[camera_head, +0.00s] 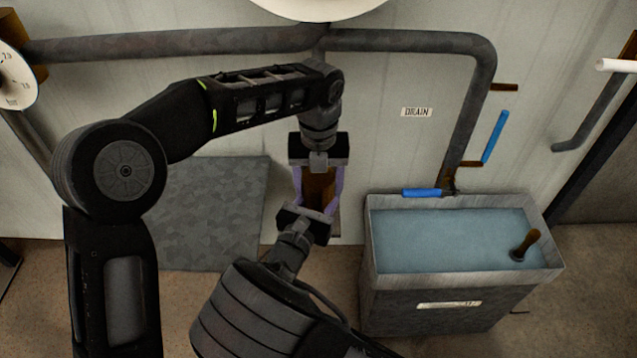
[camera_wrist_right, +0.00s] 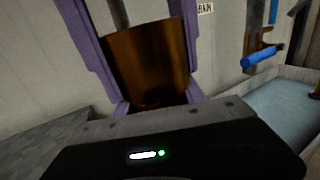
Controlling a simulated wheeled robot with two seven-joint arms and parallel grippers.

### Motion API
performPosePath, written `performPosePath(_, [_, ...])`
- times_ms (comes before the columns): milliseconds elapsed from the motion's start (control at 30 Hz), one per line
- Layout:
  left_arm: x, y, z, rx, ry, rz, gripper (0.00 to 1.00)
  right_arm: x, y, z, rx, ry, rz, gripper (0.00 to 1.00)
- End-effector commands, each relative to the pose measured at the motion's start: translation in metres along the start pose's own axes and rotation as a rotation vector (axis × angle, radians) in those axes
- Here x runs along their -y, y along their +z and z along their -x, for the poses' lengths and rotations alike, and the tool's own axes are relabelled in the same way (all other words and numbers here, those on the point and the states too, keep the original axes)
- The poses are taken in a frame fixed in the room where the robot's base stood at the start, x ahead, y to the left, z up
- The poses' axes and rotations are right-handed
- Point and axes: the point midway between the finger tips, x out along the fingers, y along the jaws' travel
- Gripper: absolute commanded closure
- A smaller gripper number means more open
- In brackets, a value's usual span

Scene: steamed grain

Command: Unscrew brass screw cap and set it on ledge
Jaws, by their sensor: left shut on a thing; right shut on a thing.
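A brown, brass-coloured cylinder, which looks like the brass screw cap (camera_head: 319,186), is between my two grippers in front of the wall. It also shows large in the right wrist view (camera_wrist_right: 147,65). My left gripper (camera_head: 319,182) reaches it from above and is shut on it. My right gripper (camera_head: 316,192) reaches it from below, with purple fingers on both sides, and is shut on it. The fingers overlap in the head view, so the exact contact is hard to tell. I cannot clearly make out the ledge.
A metal tank of water (camera_head: 463,283) stands at the right, with a brown handle (camera_head: 528,245) in it. A blue-handled valve (camera_head: 421,193) is by its back rim, under the DRAIN label (camera_head: 416,112). Grey pipes (camera_head: 180,43) run along the wall. A grey panel (camera_head: 215,215) is at left.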

Motion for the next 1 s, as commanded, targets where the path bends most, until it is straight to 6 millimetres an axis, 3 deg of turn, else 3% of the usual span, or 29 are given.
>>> performPosePath(167, [-0.0003, 0.0001, 0.0001, 0.000, 0.000, 0.000, 0.86, -0.0004, -0.0002, 0.0003, -0.001, 0.001, -0.001, 1.00])
performPosePath(333, [-0.0003, 0.0001, 0.0002, 0.001, 0.001, 0.059, 0.86, -0.0004, -0.0002, 0.0003, -0.001, 0.001, -0.001, 1.00])
performPosePath(433, [-0.0001, 0.0000, 0.0005, 0.001, 0.001, 0.201, 0.86, -0.0004, -0.0002, 0.0002, -0.001, 0.001, -0.001, 1.00])
performPosePath(1000, [0.0002, -0.0003, 0.0023, 0.003, 0.000, 1.732, 0.86, -0.0004, -0.0003, 0.0001, -0.001, 0.001, -0.001, 1.00])
